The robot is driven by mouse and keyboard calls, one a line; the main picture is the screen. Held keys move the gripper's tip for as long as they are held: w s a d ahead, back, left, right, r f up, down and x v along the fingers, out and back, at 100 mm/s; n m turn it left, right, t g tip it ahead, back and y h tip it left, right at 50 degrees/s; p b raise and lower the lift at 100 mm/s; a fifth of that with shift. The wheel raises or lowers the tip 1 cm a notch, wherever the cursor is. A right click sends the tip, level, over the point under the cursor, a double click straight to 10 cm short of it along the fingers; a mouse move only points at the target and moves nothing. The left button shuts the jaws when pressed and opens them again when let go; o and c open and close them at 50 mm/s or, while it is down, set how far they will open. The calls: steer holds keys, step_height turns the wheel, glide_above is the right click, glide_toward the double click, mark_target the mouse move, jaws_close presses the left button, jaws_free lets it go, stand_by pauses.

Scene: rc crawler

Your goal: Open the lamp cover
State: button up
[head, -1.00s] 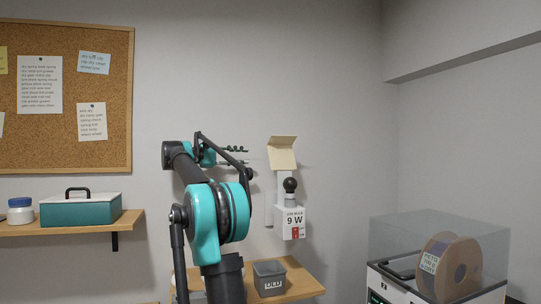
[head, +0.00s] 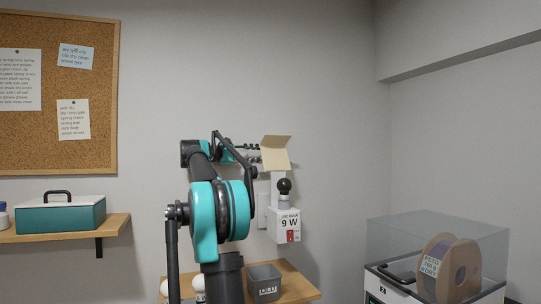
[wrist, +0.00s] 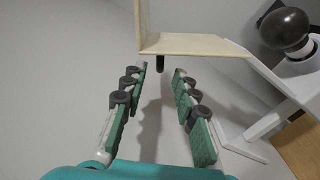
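The lamp cover (head: 275,153) is a beige folded flap, raised above the lamp with its broad face tilted. Below it the black bulb (head: 284,186) is exposed on a white lamp box (head: 284,238) marked 9 W. My gripper (head: 252,152) is at the cover's left side. In the wrist view, my gripper (wrist: 162,70) has its two green-padded fingers apart with nothing held. The cover (wrist: 195,44) lies just beyond the fingertips, and a small dark peg shows under it between them. The bulb (wrist: 284,28) is at upper right. Whether a fingertip touches the cover I cannot tell.
A wooden shelf with a grey bin (head: 264,282) is below the lamp. A clear-lidded case with a filament spool (head: 450,268) stands at right. A teal box (head: 60,213) sits on the left shelf below a corkboard (head: 98,150).

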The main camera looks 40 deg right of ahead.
mark_target(271, 153)
steer(key=x, duration=0.6)
jaws_close()
stand_by(0.4)
